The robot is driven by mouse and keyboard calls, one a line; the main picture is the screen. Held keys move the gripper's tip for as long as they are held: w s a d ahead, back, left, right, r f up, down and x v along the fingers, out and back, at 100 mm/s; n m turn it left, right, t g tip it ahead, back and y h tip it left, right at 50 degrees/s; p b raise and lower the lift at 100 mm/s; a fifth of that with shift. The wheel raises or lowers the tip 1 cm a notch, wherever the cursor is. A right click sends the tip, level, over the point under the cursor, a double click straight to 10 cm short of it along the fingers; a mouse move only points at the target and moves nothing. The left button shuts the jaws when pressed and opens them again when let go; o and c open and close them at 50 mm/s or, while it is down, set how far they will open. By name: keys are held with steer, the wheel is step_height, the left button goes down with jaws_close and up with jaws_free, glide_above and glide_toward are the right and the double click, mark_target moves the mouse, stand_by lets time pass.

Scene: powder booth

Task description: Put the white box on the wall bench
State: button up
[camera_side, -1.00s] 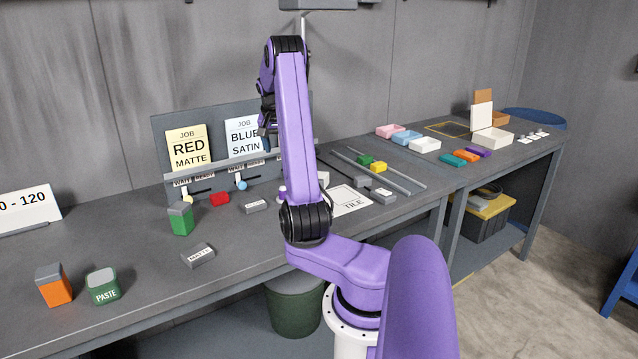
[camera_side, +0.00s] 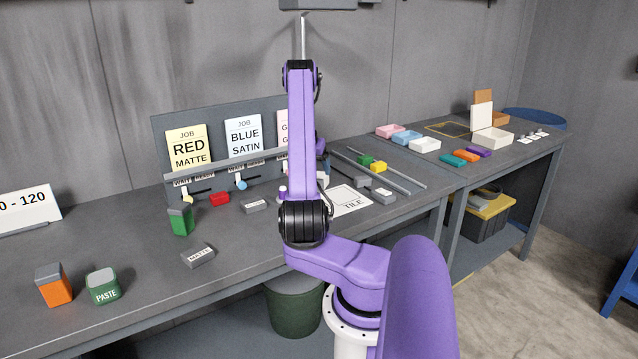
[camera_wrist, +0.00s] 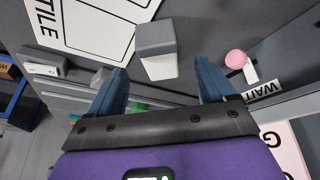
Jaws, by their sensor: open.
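A white box with a grey top (camera_wrist: 160,66) stands on the grey bench beside the TILE sheet in the wrist view. In the side view a small white part of it (camera_side: 323,181) seems to show behind my arm. My gripper (camera_wrist: 162,80) is open and empty; its blue fingers point toward the box, which lies ahead of the gap between them. In the side view my arm mostly hides the gripper. The long grey bench (camera_side: 150,285) runs along the wall. A blue-framed stand (camera_side: 622,290) is partly seen at right; I cannot tell which is the wall bench.
A card rack (camera_side: 215,172) with pegs stands behind the box. The TILE sheet (camera_side: 352,198), rails (camera_side: 395,175) and grey blocks lie right of my arm. Pink, blue and white trays (camera_side: 425,145) sit farther right. A green block (camera_side: 180,219) and orange block (camera_side: 54,286) stand left.

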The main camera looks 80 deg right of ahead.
mark_target(318, 177)
steer(key=shift+x, duration=3.35)
steer(key=shift+d+r, duration=0.1)
steer(key=shift+d, duration=0.05)
steer(key=shift+r, duration=0.1)
steer(key=c, duration=1.2)
